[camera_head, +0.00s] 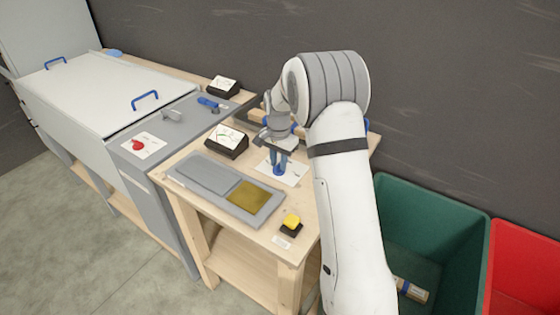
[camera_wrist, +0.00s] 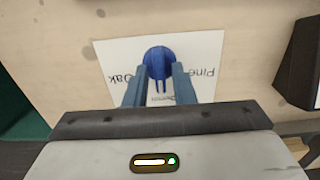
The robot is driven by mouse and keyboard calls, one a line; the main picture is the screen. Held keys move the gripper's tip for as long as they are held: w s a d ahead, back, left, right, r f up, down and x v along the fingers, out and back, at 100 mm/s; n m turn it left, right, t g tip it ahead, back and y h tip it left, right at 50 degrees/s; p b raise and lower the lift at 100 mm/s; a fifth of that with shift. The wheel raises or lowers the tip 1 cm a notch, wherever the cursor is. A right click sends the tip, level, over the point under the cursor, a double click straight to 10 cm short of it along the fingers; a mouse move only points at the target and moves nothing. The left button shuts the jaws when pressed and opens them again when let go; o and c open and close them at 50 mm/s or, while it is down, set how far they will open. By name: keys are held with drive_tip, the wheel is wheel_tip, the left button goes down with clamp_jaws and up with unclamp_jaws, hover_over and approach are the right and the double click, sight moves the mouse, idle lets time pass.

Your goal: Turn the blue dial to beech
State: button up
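The blue dial (camera_wrist: 158,60) sits on a white card (camera_wrist: 208,48) on the wooden bench. In the wrist view the card reads "Oak" at left, "Pine" at right, and a partly hidden word in the lower middle that looks like "Beech". A narrow blue part of the dial extends down the picture toward that middle word. My gripper (camera_wrist: 160,72) is over the dial, its two blue fingers apart, one on each side of it. I cannot tell whether they touch it. In the head view my gripper (camera_head: 279,168) points down at the card (camera_head: 293,175).
A grey panel (camera_head: 205,173) with a mustard square lies on the bench, near a yellow button (camera_head: 291,221). A black stand (camera_head: 226,145) with a white sign is behind. Green (camera_head: 450,225) and red (camera_head: 525,260) bins stand right. A grey-lidded machine (camera_head: 95,95) is left.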

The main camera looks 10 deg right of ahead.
sight(279, 164)
drive_tip(key=shift+o, duration=0.8)
drive_tip(key=shift+r, duration=3.9)
